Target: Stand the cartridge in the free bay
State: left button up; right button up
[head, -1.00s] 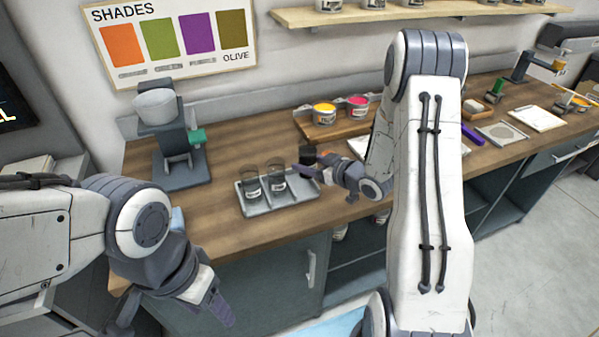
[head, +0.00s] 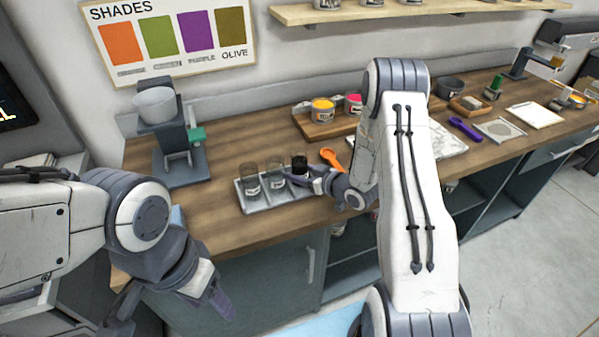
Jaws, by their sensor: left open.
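The cartridge (head: 299,162) is dark and upright at the right end of the grey tray (head: 262,207), in or just over its right bay. Its lower part is hidden by my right gripper (head: 306,176), which is shut on it from the right. Two clear cartridges with pale labels, one at the left (head: 252,183) and one in the middle (head: 277,176), stand in the other bays. My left gripper (head: 168,317) is open and empty, low in front of the bench and well away from the tray.
A grey stand with a white bowl (head: 155,102) is at the back left. Yellow (head: 322,110) and pink (head: 353,104) ink pots stand on a wooden board behind the tray. An orange tool (head: 331,158) lies right of the tray. Bench left of the tray is clear.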

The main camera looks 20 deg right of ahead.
jog(key=shift+r, duration=0.1)
jog(key=shift+r+p, duration=0.2)
jog(key=shift+p, duration=0.1)
jog(key=b+v, duration=0.3)
jog(key=v, duration=0.8)
jog(key=shift+s+d, duration=0.2)
jog(key=shift+d, duration=0.05)
jog(key=s+a+r+n+g+h, duration=0.1)
jog(key=s+a+r+g+h, duration=0.15)
jog(key=a, duration=0.45)
jog(key=s+a+r+n+g+h, duration=0.1)
jog(key=s+a+r+g+h, duration=0.1)
jog(key=a+g, duration=0.35)
jog(key=s+a+r+g, duration=0.1)
jog(key=s+a, duration=0.2)
jog(key=s, duration=0.4)
jog(key=s+a+r+g, duration=0.2)
jog(key=s+a, duration=0.1)
jog(key=s, duration=0.5)
jog(key=s+a+r+g, duration=0.1)
jog(key=s+a, duration=0.3)
jog(key=s, duration=0.3)
jog(key=shift+s+r+n+g, duration=0.2)
jog(key=shift+r+n+g, duration=0.1)
jog(key=shift+g, duration=0.1)
